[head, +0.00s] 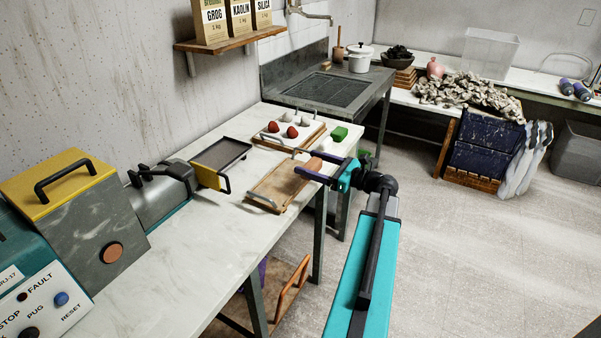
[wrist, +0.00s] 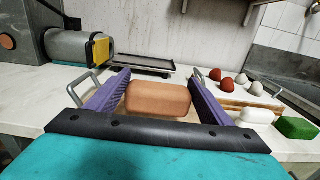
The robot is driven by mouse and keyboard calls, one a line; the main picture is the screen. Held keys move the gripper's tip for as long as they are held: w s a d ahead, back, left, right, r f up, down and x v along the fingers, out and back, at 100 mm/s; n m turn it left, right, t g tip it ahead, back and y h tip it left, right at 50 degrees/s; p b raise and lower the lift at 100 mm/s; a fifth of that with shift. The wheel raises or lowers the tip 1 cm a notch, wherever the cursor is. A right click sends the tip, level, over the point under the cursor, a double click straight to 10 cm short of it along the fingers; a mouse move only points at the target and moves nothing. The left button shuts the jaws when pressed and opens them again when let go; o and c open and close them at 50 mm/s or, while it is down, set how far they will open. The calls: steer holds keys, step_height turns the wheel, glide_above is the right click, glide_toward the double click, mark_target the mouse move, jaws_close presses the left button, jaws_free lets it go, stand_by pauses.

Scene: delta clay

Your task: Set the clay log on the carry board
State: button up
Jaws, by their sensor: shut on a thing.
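The clay log (wrist: 158,98) is a rounded orange-brown block between the two purple fingers of my gripper (wrist: 158,88) in the wrist view. In the head view my gripper (head: 303,163) is shut on the log (head: 313,164), which is partly hidden by the fingers. The carry board (head: 275,187) is a wooden board with metal handles at its ends, lying on the pale table. The log is at the board's far right part. I cannot tell whether it touches the board or hangs just above it. In the wrist view the log and fingers hide most of the board.
Behind the board, a wooden board with a white top (head: 290,127) bears red and grey balls. A green block (head: 339,133) is at the table's right edge. A dark tray (head: 222,154) lies left of the carry board, near the yellow-fronted machine (head: 165,196). The front tabletop is clear.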

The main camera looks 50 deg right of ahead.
mark_target(303, 166)
steer(key=w+a, duration=0.2)
steer(key=a, duration=0.1)
steer(key=shift+f, duration=0.1)
steer(key=shift+d, duration=0.1)
steer(key=shift+w+f+p, duration=0.1)
steer(key=shift+f+p, duration=0.65)
steer(key=shift+f, duration=1.05)
steer(key=shift+f+b, duration=0.2)
steer(key=shift+b, duration=0.15)
steer(key=o, duration=1.3)
steer(key=shift+r+p, duration=0.25)
steer(key=shift+p, duration=0.1)
steer(key=b+v, duration=0.3)
steer(key=v, duration=0.9)
steer(key=shift+f, duration=0.1)
